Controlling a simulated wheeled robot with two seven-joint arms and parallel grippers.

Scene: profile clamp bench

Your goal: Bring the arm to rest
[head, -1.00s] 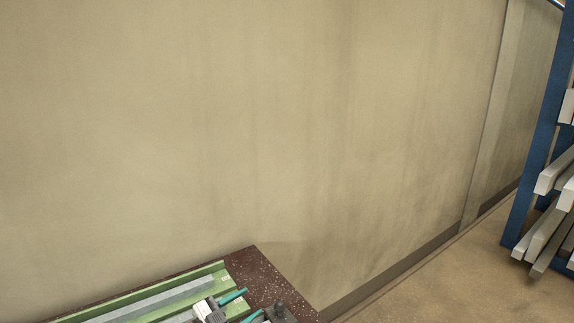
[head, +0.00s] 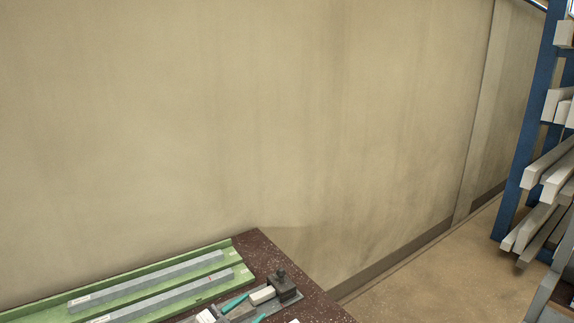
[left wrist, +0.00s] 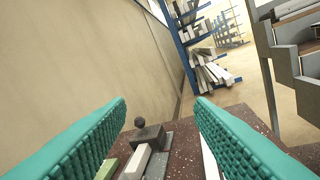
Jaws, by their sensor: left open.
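My left gripper (head: 247,310) shows at the bottom edge of the head view as two teal fingers over the bench's right end. In the left wrist view the same gripper (left wrist: 161,104) has its ribbed teal fingers wide apart with nothing held between them. A dark clamp block with a round knob (head: 284,284) stands on the bench beyond the fingertips; it also shows in the left wrist view (left wrist: 150,136). A pale block (head: 262,295) lies against it. Two grey profiles (head: 160,279) lie in green channels (head: 243,272). My right gripper is out of view.
The speckled dark bench top (head: 262,250) ends at a right edge, with open floor (head: 420,280) beyond. A plain wall (head: 250,120) stands behind. A blue rack (head: 525,150) with pale bars is at the right. A grey structure (left wrist: 285,70) shows at the right in the wrist view.

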